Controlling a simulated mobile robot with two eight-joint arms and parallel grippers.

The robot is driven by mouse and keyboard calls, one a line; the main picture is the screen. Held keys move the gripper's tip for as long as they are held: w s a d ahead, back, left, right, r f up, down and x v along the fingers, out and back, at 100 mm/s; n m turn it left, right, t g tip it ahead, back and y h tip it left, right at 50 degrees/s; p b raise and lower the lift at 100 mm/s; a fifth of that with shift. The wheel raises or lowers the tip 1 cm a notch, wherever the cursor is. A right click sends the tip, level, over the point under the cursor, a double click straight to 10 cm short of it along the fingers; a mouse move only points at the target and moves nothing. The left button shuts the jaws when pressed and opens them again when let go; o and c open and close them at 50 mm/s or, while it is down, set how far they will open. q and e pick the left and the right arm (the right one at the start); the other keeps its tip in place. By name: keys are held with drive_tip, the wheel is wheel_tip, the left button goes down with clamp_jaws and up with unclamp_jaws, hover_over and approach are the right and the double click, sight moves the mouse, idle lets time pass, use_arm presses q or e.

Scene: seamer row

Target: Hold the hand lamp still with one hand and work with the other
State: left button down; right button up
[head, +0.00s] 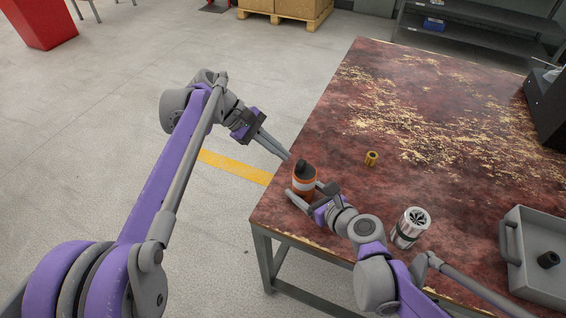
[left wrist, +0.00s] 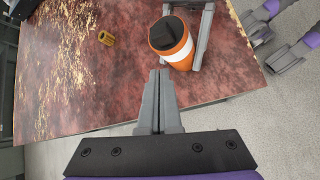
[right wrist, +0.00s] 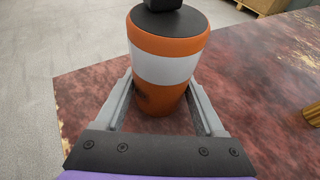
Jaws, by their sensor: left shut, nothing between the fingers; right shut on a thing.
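The hand lamp (head: 304,184) is an orange cylinder with a white band and a black top. It stands upright near the table's left front corner. My right gripper (head: 311,194) is shut on it, one finger on each side, as the right wrist view shows at the lamp's white band (right wrist: 168,70). My left gripper (head: 288,158) is shut and empty, its tips just beyond the lamp on the left and close to its black top. In the left wrist view the closed fingers (left wrist: 159,76) point toward the table beside the lamp (left wrist: 178,52).
A small brass-coloured piece (head: 371,158) lies on the worn red table (head: 345,130). A silver cylinder with a dark finned end (head: 410,228) stands behind my right arm. A grey bin (head: 516,244) holding a black ring (head: 548,260) sits at the right.

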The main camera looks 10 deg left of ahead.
use_arm(q)
drive_tip(key=s+a+m+t+h, duration=0.5)
drive_tip(key=a+m+t+h, duration=0.1)
drive_tip(key=a, duration=0.6)
drive_tip(key=shift+s+f+m+t+h, duration=0.2)
drive_tip(key=shift+s+m+t+h, duration=0.1)
drive_tip(key=shift+t+h, duration=0.45)
drive_tip(key=shift+d, duration=0.15)
approach(300, 160)
drive_tip(key=w+d, duration=0.2)
drive_tip(key=w, duration=0.3)
drive_tip(key=shift+s+d+f, duration=0.25)
drive_tip(key=shift+s+d, duration=0.25)
drive_tip(key=shift+d, duration=0.3)
drive_tip(key=shift+s+d+f, duration=0.25)
drive_tip(key=shift+s+d, duration=0.3)
drive_tip(key=shift+d, duration=0.3)
